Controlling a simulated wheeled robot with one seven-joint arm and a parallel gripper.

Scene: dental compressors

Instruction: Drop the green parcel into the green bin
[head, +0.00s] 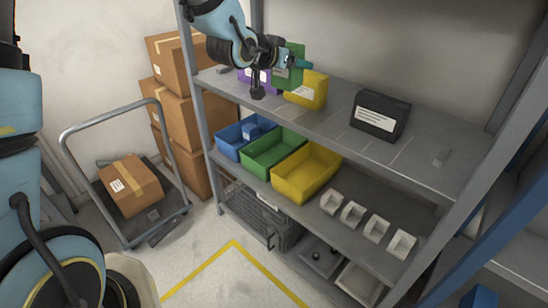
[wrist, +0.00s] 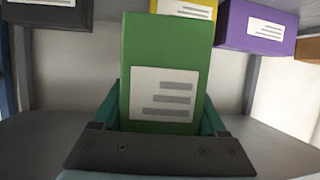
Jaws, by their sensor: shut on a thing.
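The green parcel (head: 288,66) is held upright in my gripper (head: 292,64), above the upper shelf at its left part. In the wrist view the green parcel (wrist: 165,65), with a white label, stands between the two teal fingers of my gripper (wrist: 165,115), which is shut on it. The green bin (head: 273,153) sits on the middle shelf, below and a little left of the gripper. It stands between the blue bin (head: 240,135) and the yellow bin (head: 306,172). The green bin looks empty from here.
On the upper shelf (head: 430,165) stand a yellow parcel (head: 307,91), a black parcel (head: 381,115) and a purple parcel (head: 256,76). The upper shelf edge lies above the bins. A small blue box sits in the blue bin. A cart (head: 168,205) stands at left.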

